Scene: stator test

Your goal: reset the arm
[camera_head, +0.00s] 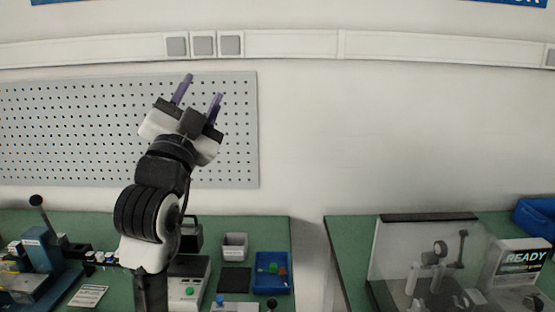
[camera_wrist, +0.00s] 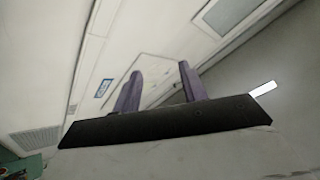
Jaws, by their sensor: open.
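My gripper (camera_head: 199,97) is raised high above the left bench in the head view, in front of the pegboard. Its two purple fingers point up and stand apart, with nothing between them. In the wrist view the gripper (camera_wrist: 158,90) shows its two purple fingers over a dark bar, also empty. My arm rises from the bottom of the head view and hides part of the bench.
The left green bench (camera_head: 262,226) carries a blue press-like fixture (camera_head: 40,250), a grey bin (camera_head: 235,246), a blue tray (camera_head: 257,286) and a device with a green button. A gap separates the benches.

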